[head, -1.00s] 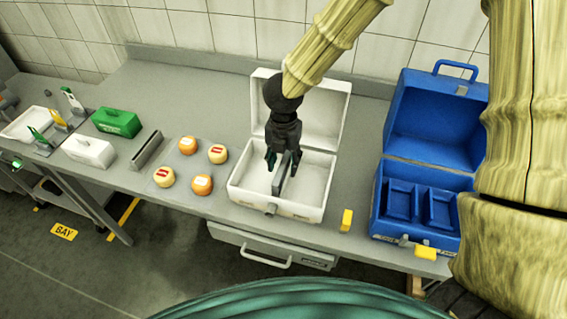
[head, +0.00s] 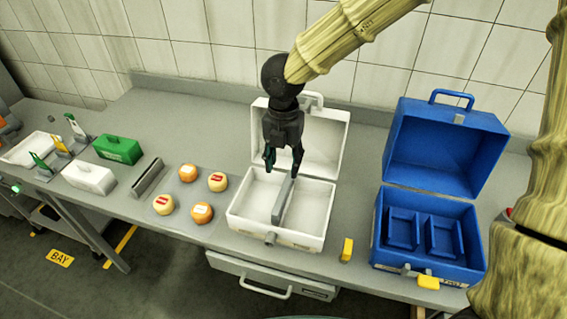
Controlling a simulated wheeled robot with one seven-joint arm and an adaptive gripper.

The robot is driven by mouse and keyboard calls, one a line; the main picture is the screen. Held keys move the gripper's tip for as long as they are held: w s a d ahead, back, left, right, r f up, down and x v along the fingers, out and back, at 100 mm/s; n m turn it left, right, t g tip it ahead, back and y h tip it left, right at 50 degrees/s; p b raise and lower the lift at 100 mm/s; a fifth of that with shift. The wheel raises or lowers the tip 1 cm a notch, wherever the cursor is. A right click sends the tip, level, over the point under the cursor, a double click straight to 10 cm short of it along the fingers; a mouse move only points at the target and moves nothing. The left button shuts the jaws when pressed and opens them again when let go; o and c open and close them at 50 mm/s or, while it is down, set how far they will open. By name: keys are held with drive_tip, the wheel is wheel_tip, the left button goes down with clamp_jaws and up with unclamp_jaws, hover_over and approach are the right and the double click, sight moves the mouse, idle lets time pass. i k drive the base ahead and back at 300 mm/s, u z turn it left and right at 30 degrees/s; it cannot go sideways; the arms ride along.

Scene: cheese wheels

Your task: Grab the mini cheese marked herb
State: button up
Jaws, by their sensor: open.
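Several small round cheeses sit on the bench left of the white case: an orange-rind one (head: 188,173) with a pale label at the back, a pale one (head: 217,181) with a red label at right, another pale one (head: 163,205) with a red label at left, and an orange-rind one (head: 202,213) with a pale label in front. The label words are too small to read, so I cannot tell which is herb. My gripper (head: 284,164) points down, open, over the rear of the open white case (head: 318,240), to the right of the cheeses.
A grey divider (head: 283,200) stands in the white case. An open blue case (head: 428,270) is at right, with a yellow block (head: 347,250) between the cases. A grey plate-like piece (head: 146,177), green box (head: 118,149) and white box (head: 89,178) stand left of the cheeses.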

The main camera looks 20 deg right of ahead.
sight(164, 204)
drive_tip(key=k, duration=1)
